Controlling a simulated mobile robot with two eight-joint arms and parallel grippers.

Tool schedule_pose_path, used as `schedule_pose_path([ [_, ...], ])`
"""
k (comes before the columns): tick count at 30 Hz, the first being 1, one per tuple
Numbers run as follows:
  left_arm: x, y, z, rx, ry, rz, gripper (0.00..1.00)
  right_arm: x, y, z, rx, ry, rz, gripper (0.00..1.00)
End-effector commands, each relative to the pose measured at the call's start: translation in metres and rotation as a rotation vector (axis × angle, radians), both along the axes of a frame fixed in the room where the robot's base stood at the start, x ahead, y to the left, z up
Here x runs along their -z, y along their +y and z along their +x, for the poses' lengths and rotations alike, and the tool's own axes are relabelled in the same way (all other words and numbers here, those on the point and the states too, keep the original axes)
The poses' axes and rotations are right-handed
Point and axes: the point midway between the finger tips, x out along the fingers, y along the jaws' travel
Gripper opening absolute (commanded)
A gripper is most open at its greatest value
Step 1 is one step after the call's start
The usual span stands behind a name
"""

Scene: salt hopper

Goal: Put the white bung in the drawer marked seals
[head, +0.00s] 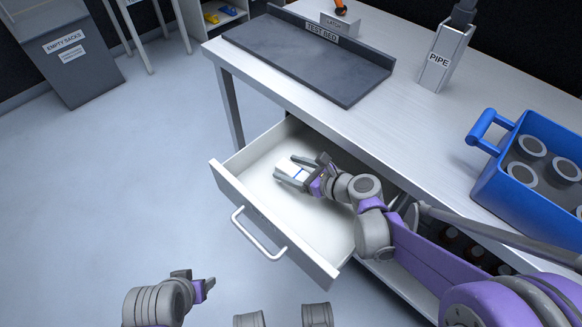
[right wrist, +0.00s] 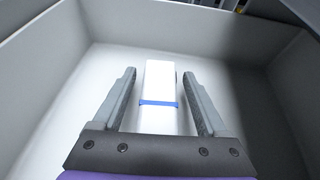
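A white block-like piece with a blue band, which I take for the bung (head: 288,168), lies inside the pulled-out drawer (head: 268,194). In the right wrist view the bung (right wrist: 160,85) lies lengthwise on the pale drawer floor (right wrist: 85,115). My right gripper (head: 291,168) is inside the drawer, its fingers on either side of the bung with narrow gaps showing, so it is open. I cannot read any marking on the drawer front. My left gripper (head: 203,284) is low in the head view, away from the drawer; its finger opening is unclear.
The drawer's handle (head: 258,236) faces the open floor (head: 120,190). Above it is the workbench (head: 300,97) with a dark test bed (head: 310,62), a pipe holder (head: 438,72) and a blue crate (head: 495,190) of cylinders. An empty-sacks bin (head: 75,75) stands at far left.

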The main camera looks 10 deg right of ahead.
Motion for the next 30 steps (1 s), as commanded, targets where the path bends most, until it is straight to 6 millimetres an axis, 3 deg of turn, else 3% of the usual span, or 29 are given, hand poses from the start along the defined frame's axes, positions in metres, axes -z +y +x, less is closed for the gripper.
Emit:
schedule_pose_path([
  [11, -0.004, 0.000, -0.001, 0.000, -0.001, 0.000, 0.61, -0.005, -0.001, -0.001, 0.001, 0.000, 0.000, 0.78],
  [24, -0.027, 0.000, -0.003, 0.000, -0.009, 0.000, 0.61, -0.038, -0.056, -0.059, 0.005, -0.001, -0.001, 0.78],
  [30, -0.034, 0.000, -0.004, 0.000, -0.011, 0.000, 0.61, -0.047, -0.072, -0.077, 0.004, 0.000, 0.000, 0.78],
])
